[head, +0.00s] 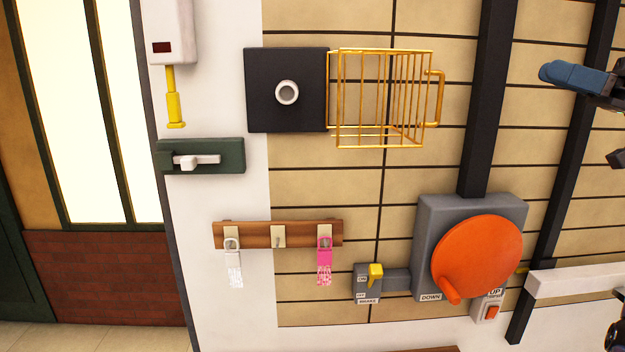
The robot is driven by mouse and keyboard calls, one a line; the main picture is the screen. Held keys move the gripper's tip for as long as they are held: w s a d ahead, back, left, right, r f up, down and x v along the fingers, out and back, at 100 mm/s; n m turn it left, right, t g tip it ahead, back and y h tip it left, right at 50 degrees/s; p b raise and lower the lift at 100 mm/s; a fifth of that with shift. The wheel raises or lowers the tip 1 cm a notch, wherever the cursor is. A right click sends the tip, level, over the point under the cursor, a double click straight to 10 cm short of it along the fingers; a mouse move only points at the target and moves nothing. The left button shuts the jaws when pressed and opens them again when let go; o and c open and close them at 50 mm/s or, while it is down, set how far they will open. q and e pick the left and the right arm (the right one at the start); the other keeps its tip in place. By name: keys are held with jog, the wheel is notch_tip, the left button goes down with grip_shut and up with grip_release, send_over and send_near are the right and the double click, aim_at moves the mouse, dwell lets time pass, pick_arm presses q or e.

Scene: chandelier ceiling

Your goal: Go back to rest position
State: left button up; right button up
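My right gripper (590,85) is at the upper right edge of the head view, in front of the tiled wall. One blue-tipped finger points left, and a small dark piece shows below it at the picture edge. The rest of the gripper is cut off, so I cannot tell how far its fingers are apart. Nothing is seen held at the visible finger. My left gripper is not in view.
The wall carries a yellow wire cage (430,143) beside a black plate (262,90), a hook rack (258,235) with two tags, a yellow switch (375,272), and an orange disc (476,258) on a grey box. A green latch (232,154) sits at left.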

jog(key=w+d+f+m+t+h, duration=0.9)
jog(key=d+f+m+t+h, duration=0.15)
jog(key=m+t+h, duration=0.25)
notch_tip(320, 180, down, 19)
jog(key=m+h, duration=0.8)
jog(key=h, duration=0.4)
jog(key=s+a+f+n+g+h, duration=0.1)
jog(key=s+a+f, duration=0.45)
jog(key=f, duration=0.35)
jog(key=s+a+f+n+g+h, duration=0.1)
jog(key=s+a+f, duration=0.4)
jog(key=a+f, duration=0.3)
jog(key=s+a+f+n+g+y, duration=0.2)
jog(key=s+a+f+n+y, duration=0.2)
jog(key=s+a+f, duration=0.4)
jog(key=s+a+f+n+g+y, duration=0.1)
jog(key=s+a+f+n+y, duration=0.3)
jog(key=s+a+f, duration=0.4)
jog(key=s+f+y, duration=0.1)
jog(key=s, duration=0.5)
jog(key=shift+s+f+g, duration=0.2)
jog(key=shift+s+g, duration=0.15)
jog(key=shift+g, duration=0.05)
